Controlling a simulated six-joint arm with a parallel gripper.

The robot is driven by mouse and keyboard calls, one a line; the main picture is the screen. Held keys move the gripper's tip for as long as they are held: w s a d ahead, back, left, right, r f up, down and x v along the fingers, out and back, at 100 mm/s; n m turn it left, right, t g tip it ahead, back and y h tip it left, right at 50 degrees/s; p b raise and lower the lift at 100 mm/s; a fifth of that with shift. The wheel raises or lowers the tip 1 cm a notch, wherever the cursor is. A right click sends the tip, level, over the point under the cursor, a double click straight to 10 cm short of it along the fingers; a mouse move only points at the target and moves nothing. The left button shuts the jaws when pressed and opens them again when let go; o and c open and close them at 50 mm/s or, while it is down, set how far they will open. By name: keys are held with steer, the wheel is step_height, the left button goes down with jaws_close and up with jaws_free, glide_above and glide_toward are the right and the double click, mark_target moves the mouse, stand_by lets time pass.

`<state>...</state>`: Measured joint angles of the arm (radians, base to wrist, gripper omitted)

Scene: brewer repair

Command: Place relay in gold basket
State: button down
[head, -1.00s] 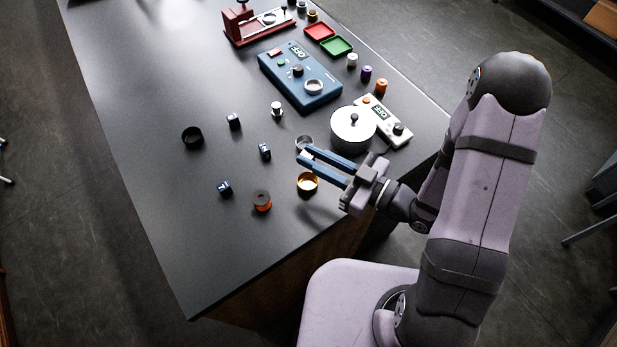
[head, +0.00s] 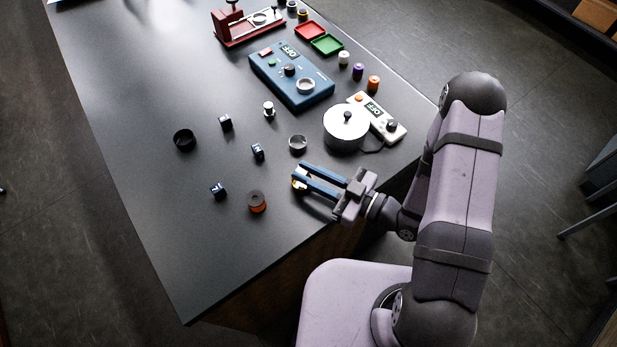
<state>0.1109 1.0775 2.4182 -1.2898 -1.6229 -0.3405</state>
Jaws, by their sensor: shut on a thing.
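My gripper (head: 298,177) is over the near right part of the table, its two blue fingers pointing left. It is shut on a small, pale-looking thing (head: 301,170) at the fingertips. This seems to be the relay, but the fingers hide most of it. The gold basket (head: 298,187), a small round cup, is directly below the fingertips and mostly covered by them. I cannot tell whether the held thing is above its rim or inside it.
A silver ring-like basket (head: 298,143) stands just behind the gripper, and a black one (head: 185,139) farther left. Small dark blocks (head: 257,151) lie left. A round lidded pot (head: 346,128) stands right. The front left table is clear.

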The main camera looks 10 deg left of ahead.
steer(key=shift+f, duration=1.35)
steer(key=shift+f, duration=0.2)
steer(key=c, duration=1.7)
jaws_free()
steer(key=shift+o, duration=0.2)
steer(key=shift+d+r, duration=0.1)
steer(key=shift+r, duration=0.1)
steer(key=b+v, duration=0.3)
steer(key=v, duration=0.7)
steer(key=shift+d, duration=0.25)
steer(key=shift+s+d, duration=0.35)
steer(key=shift+d, duration=0.25)
steer(key=shift+w, duration=0.1)
